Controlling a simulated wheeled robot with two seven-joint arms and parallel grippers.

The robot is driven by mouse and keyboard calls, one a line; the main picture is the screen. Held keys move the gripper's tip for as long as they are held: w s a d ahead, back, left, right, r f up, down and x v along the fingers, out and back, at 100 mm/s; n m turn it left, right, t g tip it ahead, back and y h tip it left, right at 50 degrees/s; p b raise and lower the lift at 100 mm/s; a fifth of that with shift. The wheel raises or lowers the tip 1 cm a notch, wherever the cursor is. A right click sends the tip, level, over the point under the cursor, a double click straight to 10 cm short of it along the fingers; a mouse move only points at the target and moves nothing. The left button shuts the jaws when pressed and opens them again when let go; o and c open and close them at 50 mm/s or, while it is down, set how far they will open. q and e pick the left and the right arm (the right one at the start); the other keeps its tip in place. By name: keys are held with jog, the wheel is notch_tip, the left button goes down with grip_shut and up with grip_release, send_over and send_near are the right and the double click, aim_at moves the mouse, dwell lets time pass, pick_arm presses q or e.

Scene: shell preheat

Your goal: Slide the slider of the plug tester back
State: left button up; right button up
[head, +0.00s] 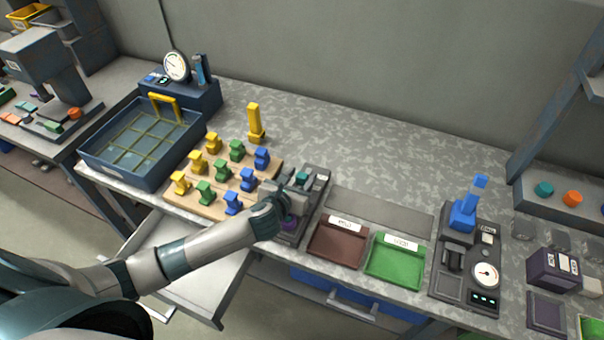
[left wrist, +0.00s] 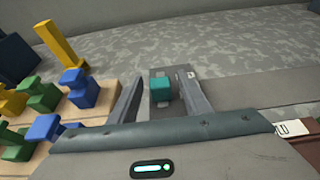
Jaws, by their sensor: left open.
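The plug tester (head: 317,184) is a dark grey device between the wooden plug board and the trays. A teal block, which looks like its slider knob (head: 301,177), stands on top; it also shows in the left wrist view (left wrist: 161,89). My left gripper (head: 296,187) is over the tester and hides part of it. In the left wrist view its two fingers stand apart, one on each side of the teal block, with a visible gap at each side. I cannot tell how far down the fingers reach. My right gripper is not in view.
The wooden board (head: 187,205) with yellow, green and blue plugs stands close on the left. A brown tray (head: 337,243) and a green tray (head: 395,262) lie to the right. A device with a blue lever (head: 465,212) stands farther right. The bench behind the tester is clear.

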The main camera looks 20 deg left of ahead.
aim_at(308, 172)
pick_arm(q)
jog(key=shift+w+f, duration=0.25)
jog(key=shift+w, duration=0.3)
grip_shut()
jog(key=shift+w, duration=2.45)
jog(key=shift+r, duration=0.15)
jog(key=shift+c, duration=0.9)
grip_release()
jog(key=shift+o, duration=0.9)
jog(key=shift+w+d, duration=0.1)
